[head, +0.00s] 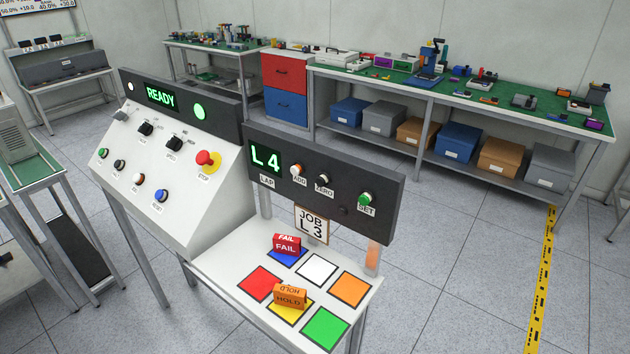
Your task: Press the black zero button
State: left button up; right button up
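The black zero button (323,179) sits on the dark upright panel (386,212), above a label reading ZERO. A white button (296,170) labelled ADD is to its left, and a green button (366,198) labelled SET is to its right. The green display (265,159) on the same panel reads L4, with a LAP label below. A job card (312,224) under the panel reads JOB L3. Nothing covers the zero button. Neither of my grippers is in view.
A sloped console (205,195) with a READY display (160,96) and red stop knob (207,160) stands left. Below the panel, a red FAIL block (286,245) rests on a blue square and an orange HOLD block (290,297) on a yellow square. A green workbench (500,103) stands behind.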

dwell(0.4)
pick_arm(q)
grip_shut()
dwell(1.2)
